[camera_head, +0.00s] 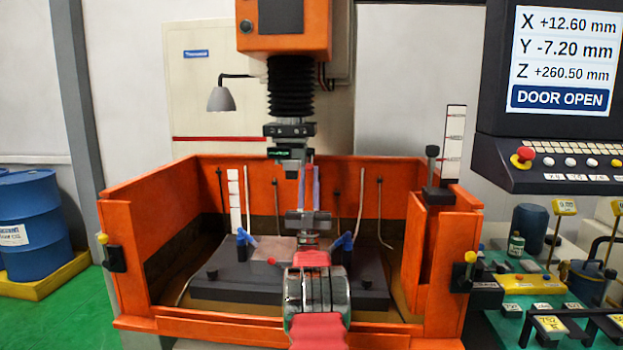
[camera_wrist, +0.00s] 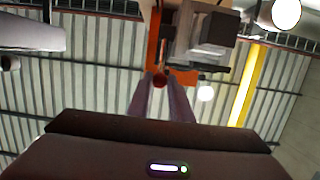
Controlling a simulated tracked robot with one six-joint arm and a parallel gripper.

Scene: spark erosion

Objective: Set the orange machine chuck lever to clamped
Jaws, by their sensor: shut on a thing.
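The orange machine's head (camera_head: 285,30) hangs over the tank, with a black bellows and a dark chuck (camera_head: 290,130) below it. My gripper (camera_head: 309,172) points upward just right of the chuck's lower end. In the wrist view, my gripper (camera_wrist: 160,84) has its two fingers closed around a small dark red knob (camera_wrist: 160,80), which looks like the end of the chuck lever. The grey chuck body (camera_wrist: 202,38) shows above and right of the knob. The lever's shaft and its clamped or unclamped position cannot be made out; the fingers partly hide it.
Thin hoses rise inside the tank. A control panel (camera_head: 555,165) reading DOOR OPEN is at right. Blue drums (camera_head: 35,215) stand at left.

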